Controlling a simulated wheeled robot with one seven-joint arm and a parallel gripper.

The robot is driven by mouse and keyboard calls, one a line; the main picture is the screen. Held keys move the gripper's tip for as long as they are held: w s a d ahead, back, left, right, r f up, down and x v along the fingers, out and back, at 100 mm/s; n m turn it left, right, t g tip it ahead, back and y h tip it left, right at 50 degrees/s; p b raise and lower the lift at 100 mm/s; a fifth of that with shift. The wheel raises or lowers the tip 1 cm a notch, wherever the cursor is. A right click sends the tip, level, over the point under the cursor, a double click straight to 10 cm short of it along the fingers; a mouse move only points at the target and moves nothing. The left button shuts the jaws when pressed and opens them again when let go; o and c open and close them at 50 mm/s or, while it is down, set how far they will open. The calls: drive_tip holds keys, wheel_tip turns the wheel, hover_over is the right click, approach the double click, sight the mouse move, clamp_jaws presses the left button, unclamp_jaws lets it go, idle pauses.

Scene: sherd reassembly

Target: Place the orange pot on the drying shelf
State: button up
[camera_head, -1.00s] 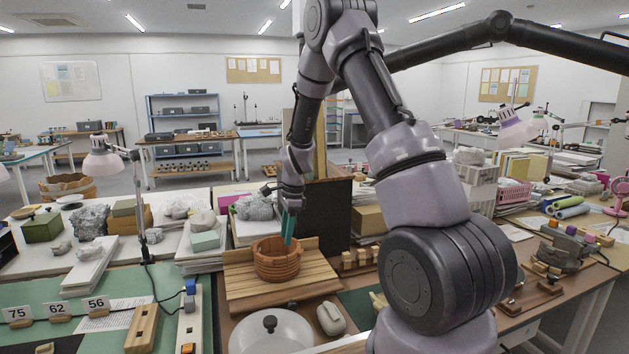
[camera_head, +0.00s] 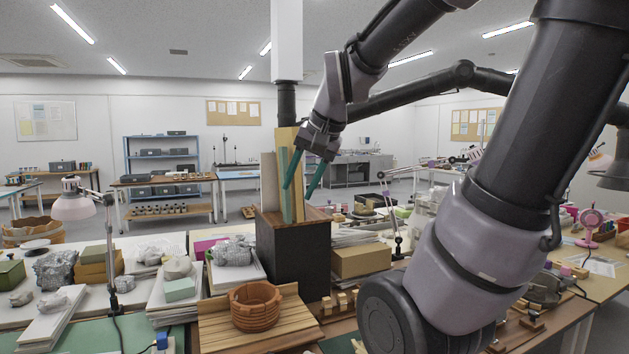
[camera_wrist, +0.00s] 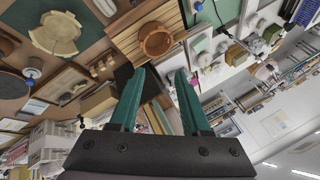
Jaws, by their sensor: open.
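The orange pot (camera_head: 256,305) stands upright on a slatted wooden board (camera_head: 215,331) at the front centre of the table in the head view. It also shows in the wrist view (camera_wrist: 157,40), apart from the fingers. My gripper (camera_head: 304,188) has teal fingers, spread apart with nothing between them. It is raised above and to the right of the pot, in front of upright boards on a dark box. In the wrist view my gripper (camera_wrist: 160,78) is also open and empty. I cannot tell for sure which structure is the drying shelf; the slatted board may be it.
A dark box (camera_head: 293,252) with upright boards stands right behind the pot. A cardboard box (camera_head: 361,260) is to its right. A desk lamp (camera_head: 75,204) and wrapped lumps crowd the left. A blue shelf rack (camera_head: 161,155) stands at the far wall.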

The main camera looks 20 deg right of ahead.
drive_tip(key=s+r+n+t, duration=0.1)
drive_tip(key=s+n, duration=0.1)
drive_tip(key=s, duration=0.4)
drive_tip(key=shift+d+r, duration=0.2)
drive_tip(key=shift+d, duration=0.05)
idle(1.0)
